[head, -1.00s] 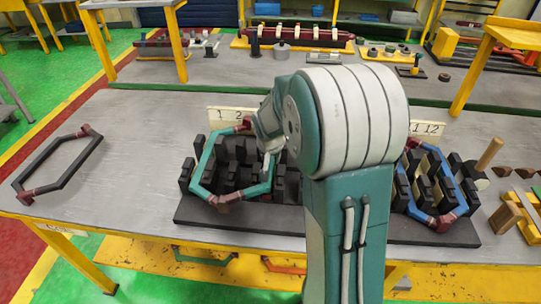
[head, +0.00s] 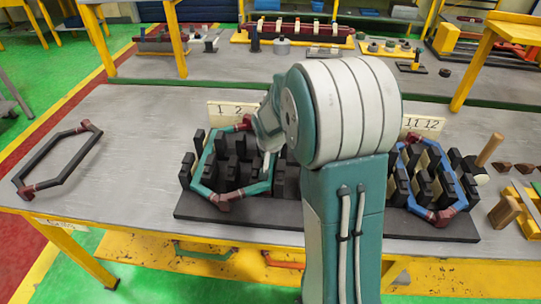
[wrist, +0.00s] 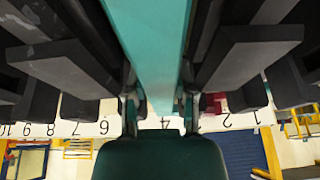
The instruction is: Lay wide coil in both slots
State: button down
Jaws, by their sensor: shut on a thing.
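The wide teal hexagonal coil (head: 204,152), with dark red ends, is over the left part of the black slotted stator (head: 262,212). Its left side lies among the black teeth by the number strip (head: 226,108). How deep either side sits in its slot I cannot tell. My gripper (head: 268,158) is shut on the coil's right side, mostly hidden by my arm. In the wrist view, the teal bar (wrist: 158,45) runs up from between my fingers (wrist: 160,105), with black teeth close on both sides.
A blue coil (head: 408,196) sits at the stator's right end. A dark grey coil (head: 62,152) lies flat on the table (head: 130,125) at left. A wooden peg (head: 490,150) and wooden block (head: 504,212) are at right. The left table is otherwise clear.

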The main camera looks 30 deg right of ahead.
jog(key=shift+f, duration=0.15)
jog(key=shift+c, duration=1.8)
grip_release()
jog(key=shift+r, duration=0.9)
jog(key=shift+r, duration=3.75)
jog(key=v, duration=1.2)
jog(key=shift+a, duration=0.15)
